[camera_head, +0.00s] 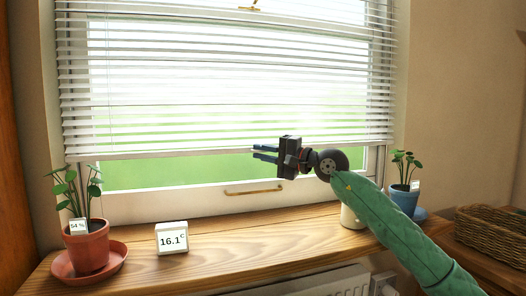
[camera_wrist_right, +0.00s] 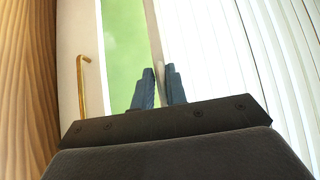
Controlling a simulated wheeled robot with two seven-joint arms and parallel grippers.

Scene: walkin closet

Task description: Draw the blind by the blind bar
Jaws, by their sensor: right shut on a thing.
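The white slatted blind (camera_head: 200,90) hangs across the window, lowered over most of the glass. Its blind bar (camera_head: 180,153) is the pale rail along its lower edge. My right gripper (camera_head: 254,153) is at this bar, right of its middle, coming in from the right. In the right wrist view the two dark blue fingers (camera_wrist_right: 161,84) are shut on the blind bar (camera_wrist_right: 157,32), one on each side of it. Green glass lies left of the bar there and the slats lie right. My left gripper is not in view.
On the wooden sill (camera_head: 215,255) stand a plant in a terracotta pot (camera_head: 88,246), a thermometer (camera_head: 172,238), a cream cup (camera_head: 350,217) and a plant in a blue pot (camera_head: 404,199). A brass window handle (camera_head: 253,190) is below the bar. A wicker basket (camera_head: 490,230) is at right.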

